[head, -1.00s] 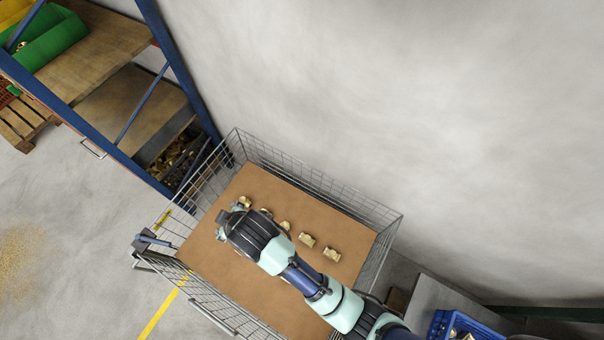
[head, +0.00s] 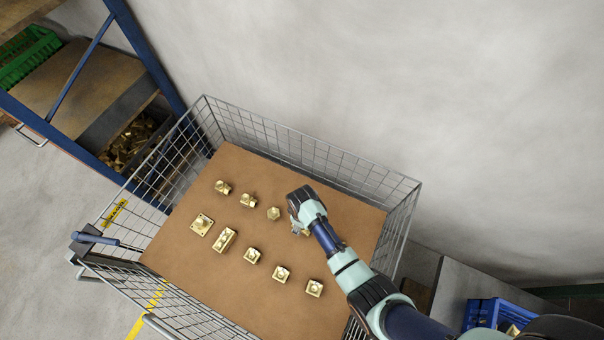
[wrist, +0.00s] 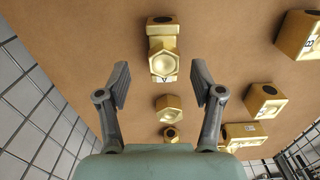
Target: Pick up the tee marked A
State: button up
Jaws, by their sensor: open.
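The brass tee marked A (wrist: 162,48) lies on the brown board (wrist: 90,50) at the upper middle of the wrist view. Its dark letter, on the face toward me, appears turned over. My gripper (wrist: 160,70) is open and empty, with one finger on each side of the tee's near end in the picture. I cannot tell how high the fingers are above the board. In the head view my gripper (head: 296,224) is over the far row of parts, and a brass piece (head: 306,233) shows only partly beside it.
A hex-ended brass part (wrist: 169,107) lies below the tee in the wrist view, with a block marked B (wrist: 300,36) at right. Several brass parts form two rows in the head view. A wire-mesh basket (head: 300,152) surrounds the board. A blue crate (head: 487,311) stands at right.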

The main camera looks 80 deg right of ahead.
jog(key=f+b, duration=0.2)
jog(key=f, duration=0.1)
jog(key=f+b, duration=0.1)
jog(key=f, duration=0.1)
jog(key=shift+a+f+b, duration=0.15)
jog(key=shift+a+b, duration=0.1)
jog(key=shift+b, duration=0.1)
jog(key=shift+r, duration=0.2)
grip_shut()
